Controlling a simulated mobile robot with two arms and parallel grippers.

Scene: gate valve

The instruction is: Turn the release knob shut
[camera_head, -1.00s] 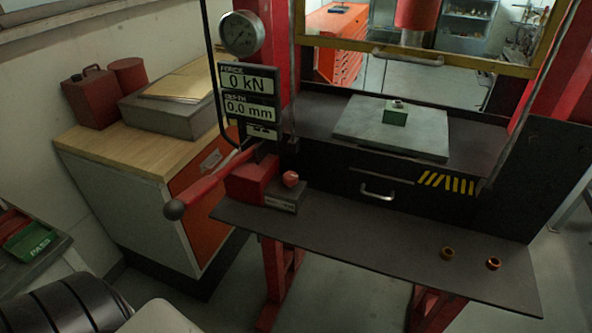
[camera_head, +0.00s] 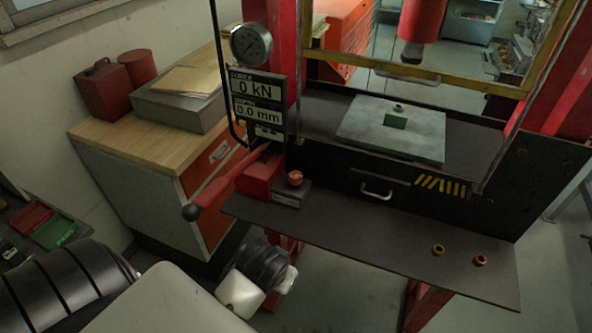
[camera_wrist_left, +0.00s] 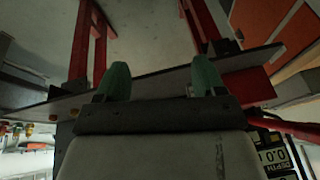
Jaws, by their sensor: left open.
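The release knob (camera_head: 295,178) is a small red knob on a grey block (camera_head: 291,195) at the left end of the dark bench shelf. It sits beside the red pump body (camera_head: 262,174) with its long red lever. My left gripper (camera_wrist_left: 160,80) shows in the left wrist view with its two green-padded fingers wide apart and nothing between them. In the head view, a black and white part of my left arm shows below the shelf's front edge, short of the knob; the fingers cannot be made out there. I cannot make out the knob in the wrist view. My right gripper is not in view.
The lever's black ball end (camera_head: 190,212) sticks out to the left. A gauge (camera_head: 251,44) and display (camera_head: 259,97) reading 0 kN and 0.0 mm stand above the pump. Two copper-coloured rings (camera_head: 438,249) lie at the shelf's right; its middle is clear.

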